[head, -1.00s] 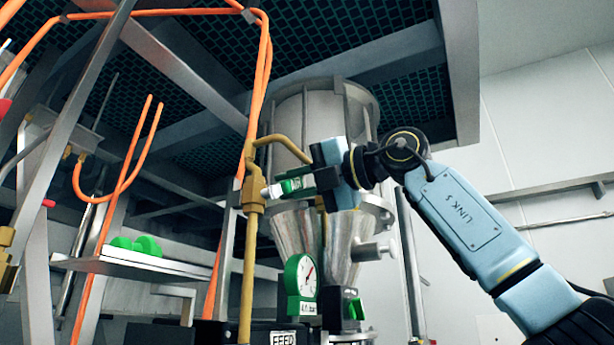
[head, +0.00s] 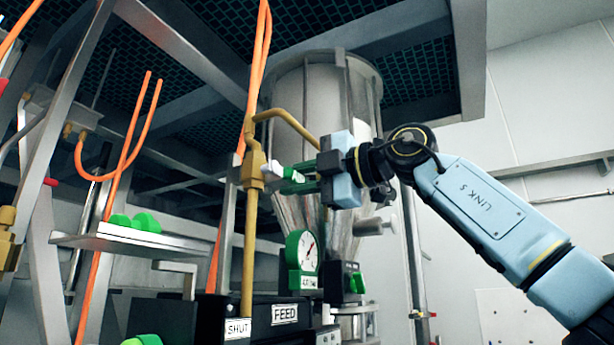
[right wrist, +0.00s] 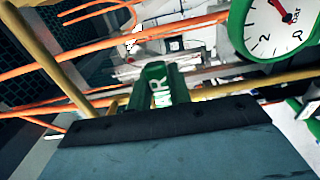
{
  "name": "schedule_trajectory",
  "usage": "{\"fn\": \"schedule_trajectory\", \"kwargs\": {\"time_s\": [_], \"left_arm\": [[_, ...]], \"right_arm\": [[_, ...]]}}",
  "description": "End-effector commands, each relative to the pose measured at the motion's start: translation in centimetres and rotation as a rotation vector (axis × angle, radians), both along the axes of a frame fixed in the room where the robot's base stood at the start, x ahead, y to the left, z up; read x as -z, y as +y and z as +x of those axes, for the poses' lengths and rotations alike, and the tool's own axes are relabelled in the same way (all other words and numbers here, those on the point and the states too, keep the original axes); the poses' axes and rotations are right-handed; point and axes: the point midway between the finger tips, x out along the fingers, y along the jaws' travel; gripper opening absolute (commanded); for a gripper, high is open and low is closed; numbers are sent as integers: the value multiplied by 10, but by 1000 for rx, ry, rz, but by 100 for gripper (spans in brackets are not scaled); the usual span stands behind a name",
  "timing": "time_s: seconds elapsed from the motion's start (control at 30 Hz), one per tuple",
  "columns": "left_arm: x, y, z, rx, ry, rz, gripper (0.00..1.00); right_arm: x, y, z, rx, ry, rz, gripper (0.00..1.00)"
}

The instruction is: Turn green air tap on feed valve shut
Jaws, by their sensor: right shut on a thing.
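The green air tap (head: 292,187) sits beside a brass fitting (head: 255,165) on a vertical brass pipe, in the upper middle of the head view. My right gripper (head: 306,180) is shut on its green handle, reaching in from the right. In the right wrist view the green handle (right wrist: 153,84) bears the letters "AIR" and stands up beyond the dark finger edge (right wrist: 160,120). The fingers hide part of the handle, and its exact turn angle is hard to tell. My left gripper is not in view.
A green gauge (head: 302,256) stands just below the tap; it also shows in the right wrist view (right wrist: 275,25). Below is a black box with a FEED label (head: 285,314) and a SHUT label (head: 238,328). A metal hopper (head: 310,95) rises behind. Orange hoses (head: 262,60) hang above.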

Motion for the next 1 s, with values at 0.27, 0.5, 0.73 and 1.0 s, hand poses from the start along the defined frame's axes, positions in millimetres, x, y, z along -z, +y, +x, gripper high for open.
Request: {"fn": "schedule_trajectory", "kwargs": {"time_s": [0.27,0.5,0.73,1.0], "left_arm": [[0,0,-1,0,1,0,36],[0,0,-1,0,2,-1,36],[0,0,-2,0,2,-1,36],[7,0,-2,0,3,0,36]], "right_arm": [[0,0,0,-3,8,8,0],[0,0,0,-3,8,6,31],[0,1,0,-2,7,4,42],[1,-10,-6,0,3,6,42]]}}
